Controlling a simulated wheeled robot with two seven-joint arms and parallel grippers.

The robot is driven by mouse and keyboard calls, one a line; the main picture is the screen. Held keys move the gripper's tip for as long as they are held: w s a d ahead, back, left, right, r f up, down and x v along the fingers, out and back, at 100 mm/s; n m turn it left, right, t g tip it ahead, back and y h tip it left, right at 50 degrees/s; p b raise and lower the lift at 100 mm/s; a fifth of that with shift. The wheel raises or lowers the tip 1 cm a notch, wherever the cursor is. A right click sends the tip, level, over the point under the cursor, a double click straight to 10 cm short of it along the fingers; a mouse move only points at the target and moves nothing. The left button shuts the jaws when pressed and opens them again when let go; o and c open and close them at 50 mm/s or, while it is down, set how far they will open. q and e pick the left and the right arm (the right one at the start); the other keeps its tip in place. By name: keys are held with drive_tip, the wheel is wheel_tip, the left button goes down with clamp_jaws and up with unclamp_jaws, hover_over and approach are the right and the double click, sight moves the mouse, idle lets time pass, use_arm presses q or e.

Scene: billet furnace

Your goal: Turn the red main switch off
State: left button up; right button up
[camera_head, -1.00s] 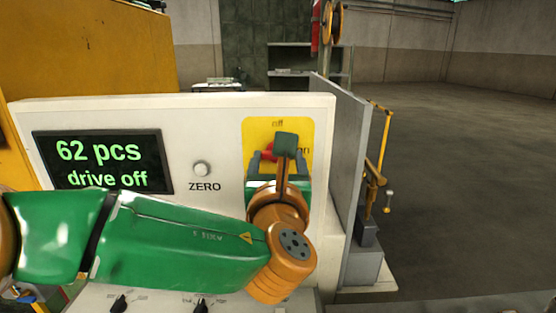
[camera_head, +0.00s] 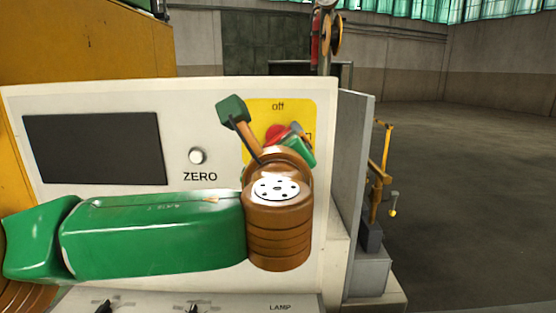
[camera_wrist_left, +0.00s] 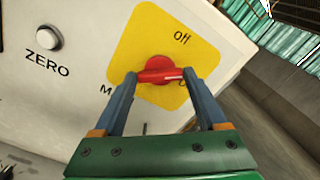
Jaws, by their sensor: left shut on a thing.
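The red main switch (camera_head: 275,132) sits on a yellow plate (camera_head: 258,108) marked "off" at the top of the white panel. In the head view my left gripper (camera_head: 285,135) and wrist partly hide the switch and the plate's lower part. In the left wrist view the red handle (camera_wrist_left: 160,72) lies between the two blue-grey fingers of my left gripper (camera_wrist_left: 158,76), which are shut on it. The gripper is tilted relative to the panel. My right gripper is not in view.
The panel also carries a dark, blank display (camera_head: 94,148) and a white ZERO button (camera_head: 198,156). Black knobs (camera_head: 104,306) sit on the ledge below. A grey cabinet side (camera_head: 356,175) and a yellow rail (camera_head: 381,175) stand to the right, with open floor beyond.

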use_arm(q)
drive_tip(key=shift+f+n+b, duration=0.15)
drive_tip(key=shift+n+b, duration=2.85)
drive_tip(key=shift+n, duration=2.2)
drive_tip(key=o, duration=1.3)
drive_tip(key=shift+w+d, duration=0.1)
